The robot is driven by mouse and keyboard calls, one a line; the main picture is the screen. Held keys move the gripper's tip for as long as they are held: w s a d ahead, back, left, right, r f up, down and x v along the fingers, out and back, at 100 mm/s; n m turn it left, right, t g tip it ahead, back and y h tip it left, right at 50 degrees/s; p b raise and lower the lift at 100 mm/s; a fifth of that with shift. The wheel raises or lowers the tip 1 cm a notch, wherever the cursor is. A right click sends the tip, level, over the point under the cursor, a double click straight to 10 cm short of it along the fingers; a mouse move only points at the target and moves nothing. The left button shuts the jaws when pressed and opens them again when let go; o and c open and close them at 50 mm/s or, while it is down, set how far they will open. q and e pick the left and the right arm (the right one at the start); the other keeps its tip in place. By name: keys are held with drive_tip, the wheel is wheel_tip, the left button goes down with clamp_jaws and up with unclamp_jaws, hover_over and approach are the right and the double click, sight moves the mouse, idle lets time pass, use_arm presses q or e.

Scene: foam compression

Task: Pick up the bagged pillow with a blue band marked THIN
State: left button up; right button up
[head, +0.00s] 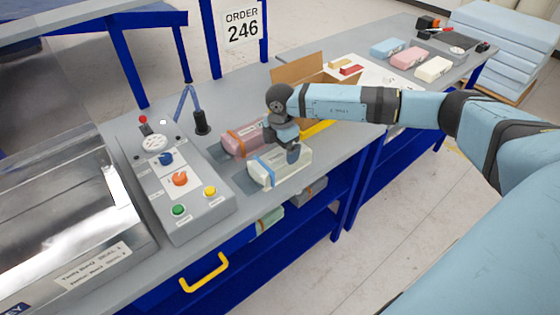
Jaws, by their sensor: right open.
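A pale bagged pillow (284,171) with a blue band lies on a dark mat near the front edge of the grey bench. Any marking on its band is too small to read. A pink bagged pillow (238,140) with an orange band lies just behind it. My right gripper (293,154) is open, pointing down over the right part of the pale pillow. Its fingers partly hide the pillow, and I cannot tell whether they touch it. My left gripper is out of view.
A control box (192,213) with coloured buttons stands left of the pillows, beside a metal machine (60,230). An open cardboard box (298,70) stands behind my right forearm. Blue, pink and cream blocks (408,57) lie farther back right. A yellow handle (204,272) sits below the bench front.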

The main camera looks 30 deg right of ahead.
sight(280, 164)
drive_tip(key=shift+s+a+f+p, duration=0.1)
drive_tip(key=shift+f+p, duration=0.25)
drive_tip(key=shift+f, duration=1)
drive_tip(key=shift+a+f+p, duration=0.1)
drive_tip(key=shift+f+p, duration=0.25)
drive_tip(key=shift+f, duration=0.95)
drive_tip(key=c, duration=0.5)
drive_tip(key=shift+c, duration=0.2)
drive_tip(key=shift+r, duration=0.1)
